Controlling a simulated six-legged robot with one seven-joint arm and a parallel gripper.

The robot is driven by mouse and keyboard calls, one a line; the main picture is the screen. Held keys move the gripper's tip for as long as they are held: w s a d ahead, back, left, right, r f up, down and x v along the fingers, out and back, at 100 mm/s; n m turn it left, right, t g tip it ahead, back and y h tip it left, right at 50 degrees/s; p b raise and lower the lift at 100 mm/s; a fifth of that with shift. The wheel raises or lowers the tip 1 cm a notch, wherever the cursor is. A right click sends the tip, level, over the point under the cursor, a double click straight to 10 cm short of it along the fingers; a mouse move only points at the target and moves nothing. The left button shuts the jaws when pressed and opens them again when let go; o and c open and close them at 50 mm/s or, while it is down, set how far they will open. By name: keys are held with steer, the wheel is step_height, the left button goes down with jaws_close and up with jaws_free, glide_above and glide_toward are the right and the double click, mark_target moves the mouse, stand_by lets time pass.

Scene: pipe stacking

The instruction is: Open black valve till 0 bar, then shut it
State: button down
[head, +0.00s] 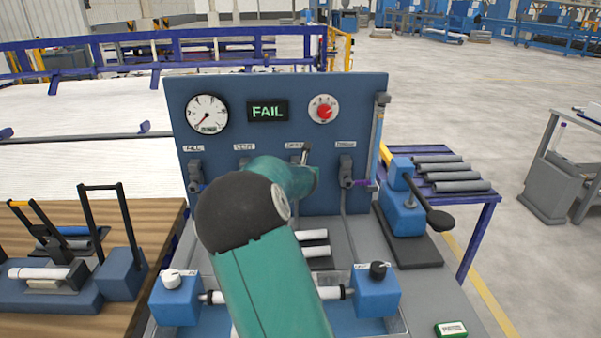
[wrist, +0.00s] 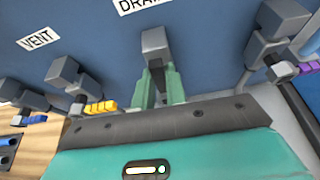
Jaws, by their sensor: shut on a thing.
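The drain valve (wrist: 156,42) is a dark grey block on the blue panel, under a label partly cut off in the wrist view. My gripper (wrist: 160,85) is shut on the drain valve's handle, its green fingers on either side just below the block. The handle is mostly hidden between the fingers, so its colour and angle are unclear. In the head view, my arm covers most of this valve; a dark upright piece (head: 306,152) shows above it. The round pressure gauge (head: 207,113) has a red needle pointing down and left; its numbers are too small to read.
A yellow-handled vent valve (wrist: 68,75) is left of my gripper and a purple-handled valve (wrist: 285,20) is right. A screen (head: 267,111) reads FAIL, beside a red knob (head: 323,110). A pipe between blue clamps (head: 375,293) lies below my arm.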

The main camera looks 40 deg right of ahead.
steer(key=shift+w+a, duration=0.1)
stand_by(0.5)
steer(key=c, duration=1.4)
jaws_free()
steer(key=shift+c, duration=0.2)
steer(key=v, duration=1.4)
steer(key=shift+w, duration=0.1)
